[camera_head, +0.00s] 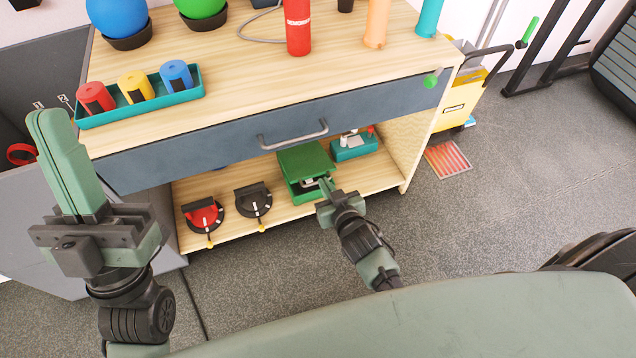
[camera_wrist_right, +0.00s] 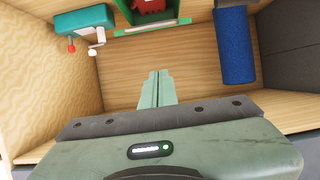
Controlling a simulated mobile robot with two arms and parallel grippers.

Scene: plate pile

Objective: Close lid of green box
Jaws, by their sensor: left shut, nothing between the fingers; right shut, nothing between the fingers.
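The green box (camera_head: 292,191) stands on the lower shelf under the drawer. Its green lid (camera_head: 305,158) looks raised, with a gap at the front showing a light grey part. In the right wrist view the green box (camera_wrist_right: 127,30) is at the top edge, cut off, with something red inside. My right gripper (camera_head: 325,181) is shut and empty, with its fingertips at the front right of the box; contact cannot be told. Its fingers also show in the right wrist view (camera_wrist_right: 158,74). My left gripper (camera_head: 48,115) is shut and empty, raised at the left, away from the box.
A teal box (camera_head: 354,148) stands right of the green box. Red (camera_head: 203,216) and black (camera_head: 255,202) dial devices stand left of it. The drawer (camera_head: 230,143) with its handle overhangs the shelf. A blue cylinder (camera_wrist_right: 235,45) shows in the right wrist view.

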